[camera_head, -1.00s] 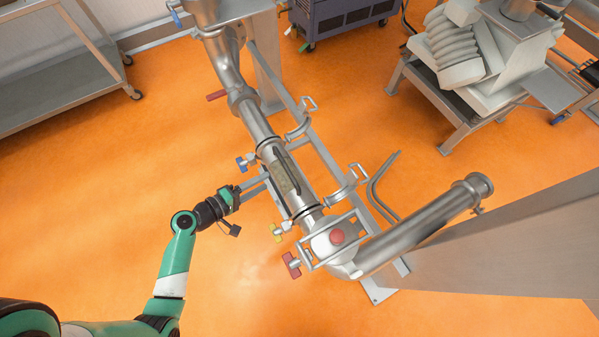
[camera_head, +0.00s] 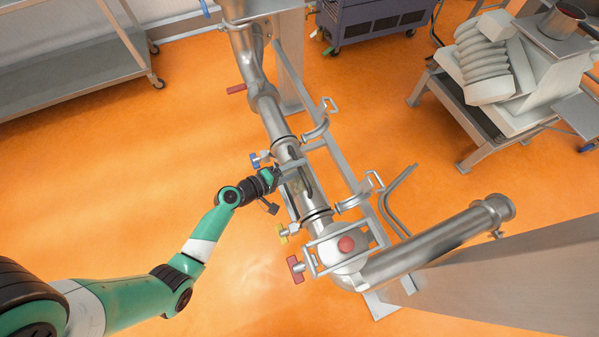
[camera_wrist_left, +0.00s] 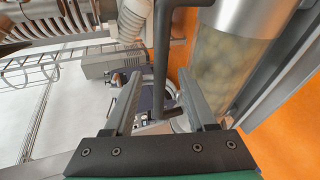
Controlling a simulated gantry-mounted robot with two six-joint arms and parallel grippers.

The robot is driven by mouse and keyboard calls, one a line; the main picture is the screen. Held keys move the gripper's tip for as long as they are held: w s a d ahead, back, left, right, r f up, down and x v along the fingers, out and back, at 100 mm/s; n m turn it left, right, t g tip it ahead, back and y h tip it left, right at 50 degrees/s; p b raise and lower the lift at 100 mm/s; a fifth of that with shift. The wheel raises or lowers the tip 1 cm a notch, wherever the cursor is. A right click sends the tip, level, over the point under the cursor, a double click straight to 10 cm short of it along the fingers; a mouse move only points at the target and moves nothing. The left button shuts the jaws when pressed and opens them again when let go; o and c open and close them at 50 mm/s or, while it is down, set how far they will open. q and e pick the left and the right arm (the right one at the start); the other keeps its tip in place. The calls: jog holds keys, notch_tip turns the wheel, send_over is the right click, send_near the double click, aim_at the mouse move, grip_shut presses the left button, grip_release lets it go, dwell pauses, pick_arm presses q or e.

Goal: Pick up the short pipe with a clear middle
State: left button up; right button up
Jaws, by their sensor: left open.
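The short pipe (camera_head: 307,188) with a clear middle sits in the slanting pipe line, between steel sections above and below it. In the left wrist view its clear wall (camera_wrist_left: 225,75) shows pale rounded contents, with a steel end at the top. A dark bar (camera_wrist_left: 160,60) stands beside the clear wall. My left gripper (camera_head: 283,174) is at the pipe's left side, partly merging with it in the head view. In the left wrist view its two fingers (camera_wrist_left: 160,103) are apart, with the dark bar seen between them. I cannot tell whether they touch it. My right gripper is not in view.
Clamps (camera_head: 316,127) hang open right of the pipe. Blue (camera_head: 257,161), yellow (camera_head: 284,236) and red (camera_head: 295,268) knobs stick out on its left. A steel frame rail runs behind it.

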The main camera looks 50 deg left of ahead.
pick_arm(q)
jog(key=shift+x, duration=0.85)
jog(key=shift+s, duration=0.1)
grip_shut()
jog(key=shift+r, duration=0.1)
dwell(0.5)
jog(key=shift+a+r, duration=0.1)
